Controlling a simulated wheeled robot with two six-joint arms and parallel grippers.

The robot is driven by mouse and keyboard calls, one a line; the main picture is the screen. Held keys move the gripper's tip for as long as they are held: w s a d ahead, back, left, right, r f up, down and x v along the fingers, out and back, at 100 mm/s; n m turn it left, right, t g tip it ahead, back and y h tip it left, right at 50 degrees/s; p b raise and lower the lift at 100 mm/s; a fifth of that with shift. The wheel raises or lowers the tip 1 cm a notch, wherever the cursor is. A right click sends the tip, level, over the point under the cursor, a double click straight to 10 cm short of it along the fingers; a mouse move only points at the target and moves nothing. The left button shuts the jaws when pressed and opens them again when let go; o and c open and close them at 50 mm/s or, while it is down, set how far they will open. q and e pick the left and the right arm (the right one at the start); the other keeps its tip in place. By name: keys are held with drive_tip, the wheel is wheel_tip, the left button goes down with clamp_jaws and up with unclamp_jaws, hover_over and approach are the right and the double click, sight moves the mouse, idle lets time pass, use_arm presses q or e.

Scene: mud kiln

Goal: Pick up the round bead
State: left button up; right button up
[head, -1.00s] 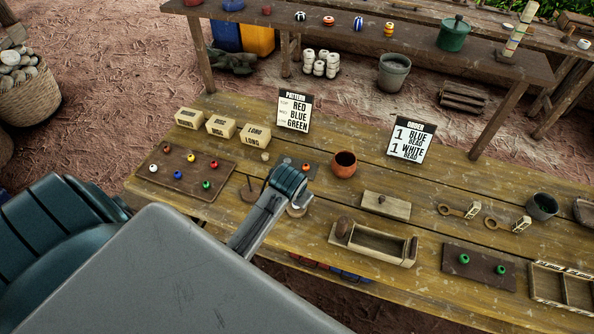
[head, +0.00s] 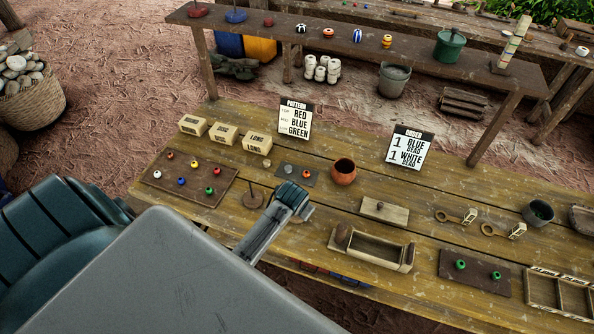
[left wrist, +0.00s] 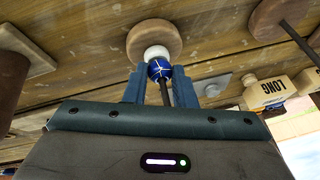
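In the left wrist view a blue bead with pale lines (left wrist: 160,69) lies between the fingertips of my left gripper (left wrist: 160,80). A dark rod runs from it back between the fingers. Beyond it are a white bead (left wrist: 156,52) and a round wooden base (left wrist: 153,38). The fingers stand apart at the blue bead's sides; whether they press on it is unclear. In the head view my left gripper (head: 294,204) is low over the table and hides this stand. Which bead is the round one is not clear. My right gripper is not in view.
A second peg stand (head: 254,198) is left of my gripper. Behind it lies a dark mat (head: 312,176) with a red bead. A bead tray (head: 172,184) is at left, an orange pot (head: 344,172) and an open wooden box (head: 371,248) at right.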

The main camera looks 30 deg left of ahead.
use_arm(q)
drive_tip(key=shift+c, duration=1.3)
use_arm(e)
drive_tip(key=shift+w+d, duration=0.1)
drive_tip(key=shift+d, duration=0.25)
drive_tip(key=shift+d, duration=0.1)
